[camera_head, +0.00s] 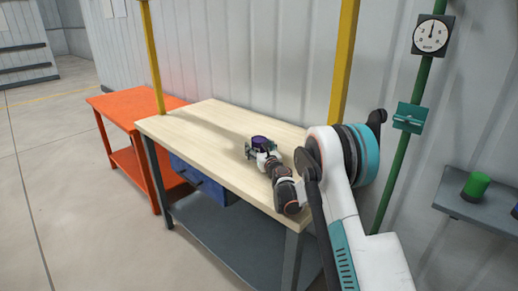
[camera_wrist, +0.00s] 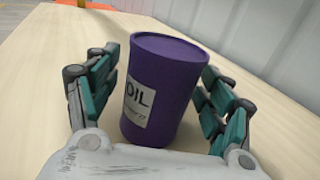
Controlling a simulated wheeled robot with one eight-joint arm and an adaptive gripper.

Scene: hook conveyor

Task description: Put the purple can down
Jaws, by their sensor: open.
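The purple can (camera_wrist: 165,85), with a white label reading OIL, stands on the wooden tabletop (camera_wrist: 50,75) and appears slightly tilted in the wrist view. My gripper (camera_wrist: 160,95) is around it, one finger on each side. The fingers are open, with a small gap visible between the can and the left finger. In the head view the can's dark purple top (camera_head: 260,141) shows between the fingers of my gripper (camera_head: 256,150), over the middle of the workbench (camera_head: 200,125). The can's lower part is hidden there by my gripper.
An orange table (camera_head: 105,101) stands left of the workbench. Yellow posts (camera_head: 344,60) rise behind it. A grey shelf with a green can (camera_head: 476,185) is at the right, near a green pipe with a gauge (camera_head: 432,35). The bench's left part is clear.

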